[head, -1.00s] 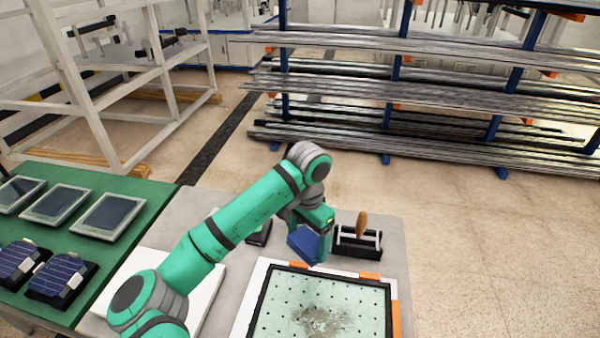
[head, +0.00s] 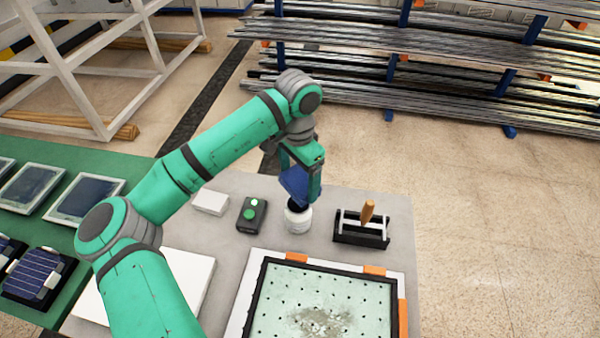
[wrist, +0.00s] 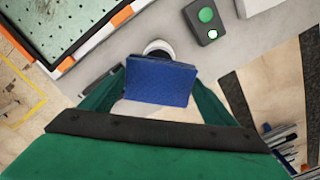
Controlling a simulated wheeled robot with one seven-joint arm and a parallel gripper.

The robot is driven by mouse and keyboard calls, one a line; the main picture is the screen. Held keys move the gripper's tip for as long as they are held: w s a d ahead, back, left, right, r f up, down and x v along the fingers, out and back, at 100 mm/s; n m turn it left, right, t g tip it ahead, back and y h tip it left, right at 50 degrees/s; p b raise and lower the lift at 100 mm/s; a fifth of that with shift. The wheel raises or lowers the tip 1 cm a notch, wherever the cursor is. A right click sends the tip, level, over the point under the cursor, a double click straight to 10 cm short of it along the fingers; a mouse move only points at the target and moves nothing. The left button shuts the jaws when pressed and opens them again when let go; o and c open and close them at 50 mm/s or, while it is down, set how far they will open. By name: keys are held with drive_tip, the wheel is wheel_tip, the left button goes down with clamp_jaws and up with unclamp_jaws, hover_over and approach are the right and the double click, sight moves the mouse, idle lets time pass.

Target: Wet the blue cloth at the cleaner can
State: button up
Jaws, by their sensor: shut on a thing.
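The blue cloth (head: 294,184) is a folded pad held by my gripper (head: 312,190). In the wrist view the cloth (wrist: 157,84) spans between the two green fingers, which are shut on it. The cleaner can (head: 297,219) is a short white cylinder with a dark top, standing on the grey table. The cloth is over or just behind the can's top in the head view. In the wrist view only part of the can (wrist: 158,47) shows past the cloth's edge. I cannot tell whether cloth and can touch.
A dark control box with green buttons (head: 252,214) and a white block (head: 210,202) stand left of the can. A black holder (head: 348,235) with a wooden-handled tool (head: 368,211) stands right. A framed, smudged panel (head: 280,320) lies in front. Shelves of metal bars (head: 430,85) stand behind.

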sight(297, 183)
drive_tip(key=f, duration=0.1)
drive_tip(key=s+f, duration=0.1)
drive_tip(key=f, duration=0.1)
drive_tip(key=shift+a+f, duration=0.15)
drive_tip(key=shift+w+f, duration=0.15)
drive_tip(key=shift+f, duration=0.8)
drive_tip(key=shift+f, duration=1.1)
idle(1.9)
drive_tip(key=shift+w+r, duration=0.1)
drive_tip(key=shift+r, duration=3.4)
